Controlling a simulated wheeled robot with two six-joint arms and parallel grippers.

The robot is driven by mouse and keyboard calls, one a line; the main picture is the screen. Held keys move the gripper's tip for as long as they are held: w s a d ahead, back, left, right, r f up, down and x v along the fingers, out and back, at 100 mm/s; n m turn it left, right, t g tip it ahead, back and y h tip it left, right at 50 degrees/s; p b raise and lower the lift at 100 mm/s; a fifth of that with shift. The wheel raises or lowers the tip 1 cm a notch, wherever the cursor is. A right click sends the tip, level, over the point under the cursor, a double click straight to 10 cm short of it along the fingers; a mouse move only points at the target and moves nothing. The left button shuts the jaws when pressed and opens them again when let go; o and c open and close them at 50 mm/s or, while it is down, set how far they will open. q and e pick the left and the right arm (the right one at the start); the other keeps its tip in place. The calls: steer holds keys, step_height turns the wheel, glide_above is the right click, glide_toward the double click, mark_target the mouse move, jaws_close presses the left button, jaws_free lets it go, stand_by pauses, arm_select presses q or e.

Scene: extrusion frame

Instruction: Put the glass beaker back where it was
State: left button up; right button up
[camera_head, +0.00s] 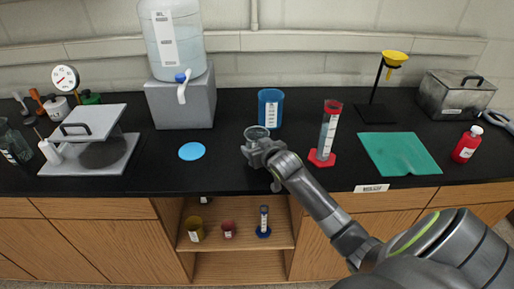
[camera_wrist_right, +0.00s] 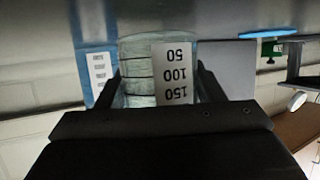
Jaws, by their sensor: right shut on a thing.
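The glass beaker (camera_head: 257,131) is clear, and its rim shows just above my right gripper (camera_head: 258,146) in the head view. In the right wrist view, the beaker (camera_wrist_right: 137,72) has a white label reading 50, 100, 150, upside down in the picture. It sits between the two dark fingers of the right gripper (camera_wrist_right: 158,85), which are shut on it. In the head view it is over the black bench top near the middle; whether its base touches the bench is hidden. My left gripper is in neither view.
A blue beaker (camera_head: 270,108) stands just behind the gripper. A red-based graduated cylinder (camera_head: 328,132) is to the right. A flat blue disc (camera_head: 192,151) lies to the left on the bench (camera_head: 225,165), with clear bench around it. A water jug (camera_head: 172,45) stands behind on a grey block.

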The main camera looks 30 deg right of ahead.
steer(key=shift+f, duration=0.3)
steer(key=shift+f, duration=0.15)
steer(key=o, duration=1)
steer(key=shift+s, duration=0.1)
steer(key=b+v, duration=0.1)
steer(key=v, duration=1.1)
